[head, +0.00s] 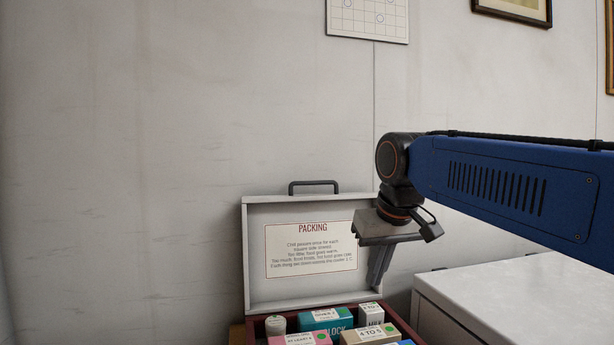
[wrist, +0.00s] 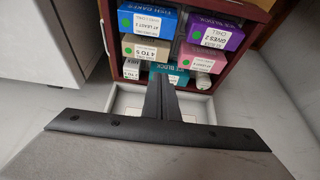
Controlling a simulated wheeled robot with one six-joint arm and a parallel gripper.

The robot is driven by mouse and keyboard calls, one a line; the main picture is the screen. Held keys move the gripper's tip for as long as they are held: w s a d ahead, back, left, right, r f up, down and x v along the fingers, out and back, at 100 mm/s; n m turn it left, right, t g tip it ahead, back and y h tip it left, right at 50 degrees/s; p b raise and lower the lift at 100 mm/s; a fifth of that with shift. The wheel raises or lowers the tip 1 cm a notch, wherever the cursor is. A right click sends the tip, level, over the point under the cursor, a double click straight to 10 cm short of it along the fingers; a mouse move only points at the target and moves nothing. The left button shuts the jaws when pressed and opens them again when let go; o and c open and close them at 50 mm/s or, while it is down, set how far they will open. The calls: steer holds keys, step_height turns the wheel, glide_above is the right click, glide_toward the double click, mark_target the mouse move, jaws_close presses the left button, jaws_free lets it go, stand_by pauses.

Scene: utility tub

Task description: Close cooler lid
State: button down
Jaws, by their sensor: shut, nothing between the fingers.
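The cooler's dark red body (head: 256,331) is at the bottom of the head view, cut off by the frame edge. Its body also shows at the top of the wrist view (wrist: 113,72). The white lid (head: 254,275) stands open and upright behind it, with a dark handle (head: 313,184) on its top edge and a "PACKING" label inside. My gripper (head: 375,286) is shut and empty, fingers pointing down by the lid's right side, above the cooler's right part. In the wrist view the closed fingers (wrist: 161,78) reach toward the boxes; I cannot tell if they touch the lid.
Several packages fill the cooler, including a teal ice block box (head: 325,319), a white milk carton (head: 371,315) and a pink box (head: 300,339). A white cabinet (head: 520,285) stands close on the right. The wall (head: 120,150) is behind; the air left of the cooler is clear.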

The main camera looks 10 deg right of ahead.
steer(key=w+a+r, duration=0.3)
steer(key=w+r, duration=1)
steer(key=w, duration=0.1)
steer(key=w+a+r, duration=0.3)
steer(key=w+r, duration=1)
steer(key=w, duration=0.1)
steer(key=shift+r, duration=0.25)
steer(key=shift+f, duration=0.15)
steer(key=shift+w+x, duration=0.2)
steer(key=shift+x, duration=4.65)
